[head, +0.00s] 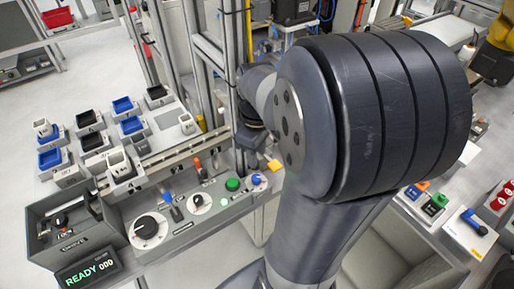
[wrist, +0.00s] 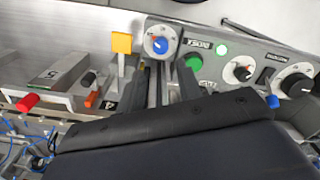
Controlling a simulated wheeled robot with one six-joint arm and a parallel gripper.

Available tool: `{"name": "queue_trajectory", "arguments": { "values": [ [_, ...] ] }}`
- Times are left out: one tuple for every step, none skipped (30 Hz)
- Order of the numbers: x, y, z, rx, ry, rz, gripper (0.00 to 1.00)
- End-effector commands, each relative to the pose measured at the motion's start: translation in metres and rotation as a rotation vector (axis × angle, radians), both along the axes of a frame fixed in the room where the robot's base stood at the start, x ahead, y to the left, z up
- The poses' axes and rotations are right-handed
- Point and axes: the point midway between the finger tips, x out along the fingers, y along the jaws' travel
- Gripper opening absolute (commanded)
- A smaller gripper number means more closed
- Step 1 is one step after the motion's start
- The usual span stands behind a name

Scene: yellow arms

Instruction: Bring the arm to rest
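My arm fills the right half of the head view and reaches over the grey control panel (head: 210,212). In the wrist view, my gripper (wrist: 168,68) shows two dark fingers with a gap between them, and nothing is seen held. The fingertips are just below a blue-centred dial (wrist: 159,43) and left of a green button (wrist: 193,62). I cannot tell whether they touch the panel. The dial also shows in the head view (head: 257,180), as does the green button (head: 232,184). The fingers are hidden in the head view.
A box with a READY display (head: 88,270) stands at the lower left. Bins with blue and black insides (head: 122,105) stand behind it. Metal frame posts (head: 205,60) rise close to my wrist. A yellow tab (wrist: 121,43) stands left of the dial. Open floor lies at far left.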

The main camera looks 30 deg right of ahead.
Motion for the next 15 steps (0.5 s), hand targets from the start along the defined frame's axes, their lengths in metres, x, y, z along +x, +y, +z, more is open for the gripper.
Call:
{"name": "queue_trajectory", "arguments": {
  "values": [
    [0.0,0.0,0.0051,0.0,-0.001,0.0,0.34],
    [0.0,0.0,0.0072,0.0,-0.001,0.0,0.34],
    [-0.0002,0.0,0.0093,0.0,-0.001,0.0,0.34],
    [-0.0002,0.0001,0.0105,0.0,0.0,0.0,0.34],
    [-0.0003,0.0002,0.0112,0.0,0.0,0.0,0.34],
    [-0.0004,0.0001,0.0118,0.0,0.0,0.0,0.34],
    [-0.0004,0.0001,0.0119,0.0,0.001,0.0,0.34],
    [-0.0005,0.0002,0.0119,0.0,0.001,0.0,0.34],
    [-0.0005,0.0002,0.0118,0.0,0.001,0.0,0.34],
    [-0.0005,0.0002,0.0117,0.0,0.001,0.0,0.34],
    [-0.0005,0.0002,0.0116,0.0,0.001,0.0,0.34],
    [-0.0005,0.0002,0.0116,0.0,0.001,0.0,0.34],
    [-0.0004,0.0001,0.0115,0.0,0.001,0.0,0.34],
    [-0.0004,0.0001,0.0115,0.0,0.001,0.0,0.34],
    [-0.0004,0.0001,0.0115,0.0,0.001,0.0,0.34]
  ]
}}
